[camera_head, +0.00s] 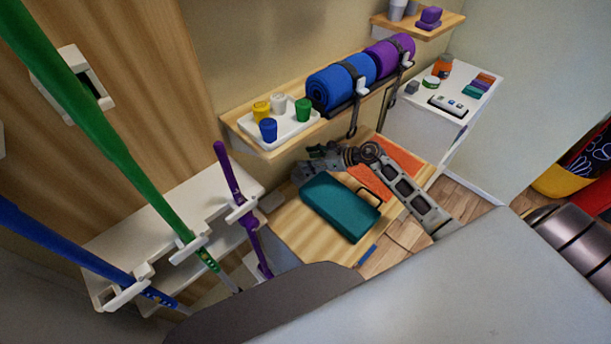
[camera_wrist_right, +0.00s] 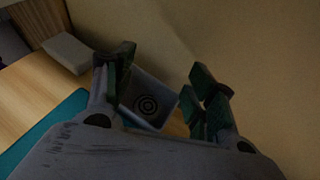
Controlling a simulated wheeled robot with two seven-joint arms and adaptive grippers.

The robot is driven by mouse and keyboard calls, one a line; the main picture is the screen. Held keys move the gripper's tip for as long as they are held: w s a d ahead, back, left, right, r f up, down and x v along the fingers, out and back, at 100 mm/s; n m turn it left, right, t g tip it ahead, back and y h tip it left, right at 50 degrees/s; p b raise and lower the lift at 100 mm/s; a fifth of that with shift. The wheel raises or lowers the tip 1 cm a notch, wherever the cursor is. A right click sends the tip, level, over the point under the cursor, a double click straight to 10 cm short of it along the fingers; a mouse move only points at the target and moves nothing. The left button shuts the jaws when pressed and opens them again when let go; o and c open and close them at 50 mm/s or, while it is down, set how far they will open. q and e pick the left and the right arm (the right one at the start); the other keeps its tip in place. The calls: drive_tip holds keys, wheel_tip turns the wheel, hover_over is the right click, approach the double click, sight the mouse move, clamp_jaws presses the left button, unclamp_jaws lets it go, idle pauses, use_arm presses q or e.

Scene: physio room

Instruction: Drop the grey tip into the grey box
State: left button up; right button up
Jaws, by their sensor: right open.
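The grey box (camera_wrist_right: 167,91) is open-topped and shows between and beyond the fingers in the right wrist view. A dark round piece with rings, which looks like the grey tip (camera_wrist_right: 148,104), shows within the box's outline. My right gripper (camera_wrist_right: 163,66) is open, its two fingers apart on either side of this view of the box. In the head view my right gripper (camera_head: 306,163) is low over the wooden table, at the back edge of a teal case. There the tip cannot be made out and the box is largely hidden. My left gripper is not in view.
The teal case (camera_head: 340,207) and an orange mat (camera_head: 388,163) lie on the wooden table (camera_head: 290,228). A wall shelf (camera_head: 250,141) with a tray of cups and rolled mats is above. Coloured poles stand at left. A white side table (camera_head: 465,103) is at right.

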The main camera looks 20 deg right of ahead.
drive_tip(key=v, duration=1.2)
idle(0.6)
idle(1.0)
